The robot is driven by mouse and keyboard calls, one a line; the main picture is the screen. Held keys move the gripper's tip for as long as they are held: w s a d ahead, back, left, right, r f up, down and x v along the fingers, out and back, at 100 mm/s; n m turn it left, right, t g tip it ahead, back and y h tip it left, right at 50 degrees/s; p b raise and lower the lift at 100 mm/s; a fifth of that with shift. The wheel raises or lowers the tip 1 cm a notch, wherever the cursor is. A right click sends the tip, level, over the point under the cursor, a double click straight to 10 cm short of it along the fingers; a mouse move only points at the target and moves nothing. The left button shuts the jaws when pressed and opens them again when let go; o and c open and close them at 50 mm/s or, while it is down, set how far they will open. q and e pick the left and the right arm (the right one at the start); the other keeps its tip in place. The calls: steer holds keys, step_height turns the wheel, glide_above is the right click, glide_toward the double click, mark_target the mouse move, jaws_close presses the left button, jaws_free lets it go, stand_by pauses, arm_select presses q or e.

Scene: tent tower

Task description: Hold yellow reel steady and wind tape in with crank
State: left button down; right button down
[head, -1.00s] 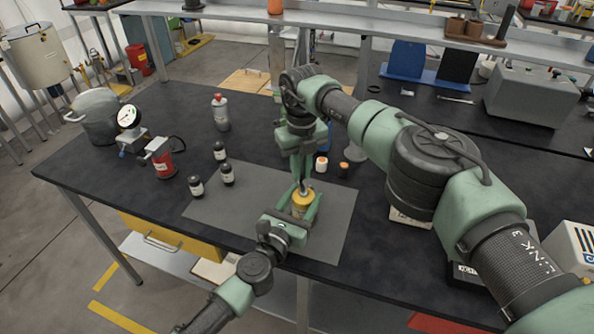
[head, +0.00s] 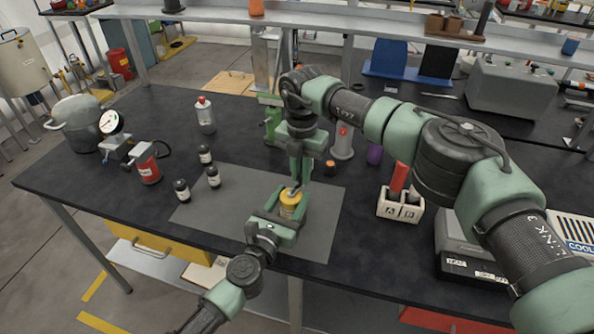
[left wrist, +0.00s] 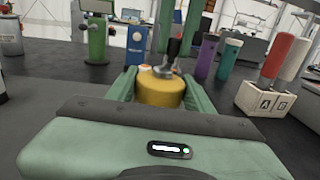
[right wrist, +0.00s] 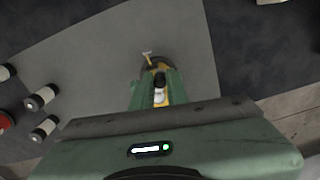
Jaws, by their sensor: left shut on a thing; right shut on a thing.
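The yellow reel (head: 290,203) stands on the grey mat (head: 236,230) near the table's front. My left gripper (head: 285,212) is shut around its sides from the front, and the reel (left wrist: 160,92) sits between the fingers in the left wrist view. My right gripper (head: 297,183) points down from above and is shut at the crank on top of the reel. In the right wrist view a small dark-and-white handle (right wrist: 159,88) shows between the fingers. A small pale yellow piece (right wrist: 147,54) shows beyond the fingers. The tape itself I cannot make out clearly.
A red can with a gauge (head: 148,165) and a spray bottle (head: 205,115) stand further left and back. The mat's front left is clear.

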arm_select(q)
steer(key=shift+f, duration=0.1)
steer(key=shift+a, duration=0.1)
arm_select(e)
steer(key=shift+s+d+m, duration=0.2)
steer(key=shift+s+m, duration=0.4)
steer(key=shift+m, duration=1.45)
steer(key=shift+s+d+m, duration=0.25)
steer(key=shift+s+m, duration=0.4)
steer(key=shift+m, duration=1.35)
steer(key=shift+s+d+m, duration=0.2)
steer(key=shift+s+m, duration=0.4)
steer(key=shift+m, duration=1.45)
steer(key=c, duration=1.4)
jaws_free()
steer(key=shift+r, duration=0.15)
step_height(320, 180, up, 12)
steer(key=shift+f, duration=0.1)
